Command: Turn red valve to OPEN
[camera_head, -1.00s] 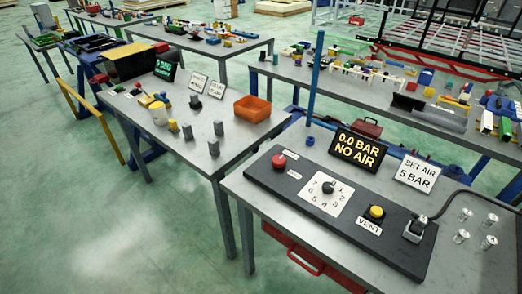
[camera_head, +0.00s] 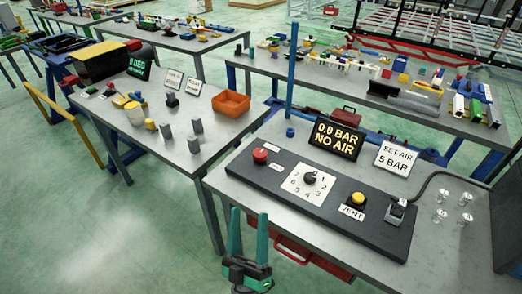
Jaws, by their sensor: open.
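The red valve (camera_head: 260,155) is a round red knob at the left end of a black panel (camera_head: 334,213) on the near table. A small white label lies beside it; its text is too small to read. My gripper (camera_head: 249,214) has two green fingers spread apart and pointing up in the picture. It is open and empty, in front of the table's near edge, below the red valve in the picture and apart from it.
The panel also bears a white numbered dial (camera_head: 308,186), a yellow VENT button (camera_head: 357,200) and a grey connector (camera_head: 397,208) with a cable. A display (camera_head: 336,136) reads "0.0 BAR NO AIR"; a sign (camera_head: 391,159) reads "SET AIR 5 BAR". A blue post (camera_head: 291,70) stands behind.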

